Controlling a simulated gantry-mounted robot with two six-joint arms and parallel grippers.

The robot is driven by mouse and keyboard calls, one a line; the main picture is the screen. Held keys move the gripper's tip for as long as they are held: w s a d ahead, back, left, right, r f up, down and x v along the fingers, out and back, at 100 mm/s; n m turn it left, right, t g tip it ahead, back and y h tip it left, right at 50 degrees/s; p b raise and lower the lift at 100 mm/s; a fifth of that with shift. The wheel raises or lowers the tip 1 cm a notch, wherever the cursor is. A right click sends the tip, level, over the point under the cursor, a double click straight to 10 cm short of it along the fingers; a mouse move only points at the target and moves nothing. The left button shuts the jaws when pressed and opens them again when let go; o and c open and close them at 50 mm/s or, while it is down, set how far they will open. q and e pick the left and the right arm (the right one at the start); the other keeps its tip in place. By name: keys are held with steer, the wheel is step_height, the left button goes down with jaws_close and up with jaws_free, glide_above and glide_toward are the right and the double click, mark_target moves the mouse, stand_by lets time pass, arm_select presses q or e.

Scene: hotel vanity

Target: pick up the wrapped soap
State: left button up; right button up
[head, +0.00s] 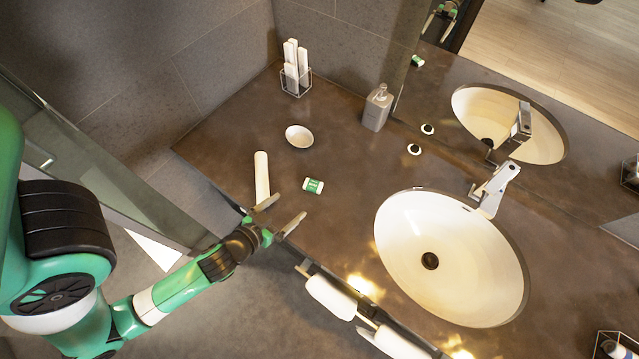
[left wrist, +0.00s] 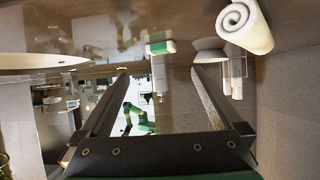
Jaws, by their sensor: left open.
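The wrapped soap (head: 313,185), a small green and white packet, lies flat on the brown counter (head: 335,235) near its front left part. It also shows in the left wrist view (left wrist: 161,47), at the upper middle, between the lines of the two fingers. My left gripper (head: 290,206) is open with nothing between its fingers. It is at the counter's front edge, just short of the soap and apart from it. My right gripper is not in view.
A rolled white towel (head: 262,178) lies just left of the soap. A white dish (head: 299,136), a wire holder with white rolls (head: 296,78) and a soap dispenser (head: 377,108) stand behind. The basin (head: 400,245) is to the right. Hanging towels (head: 331,297) are below the front edge.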

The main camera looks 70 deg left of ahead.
arm_select(q)
glide_toward(311, 187)
steer(key=shift+d+x, duration=0.2)
steer(key=shift+x, duration=4.1)
steer(key=shift+s, duration=0.15)
steer(key=c, duration=1.2)
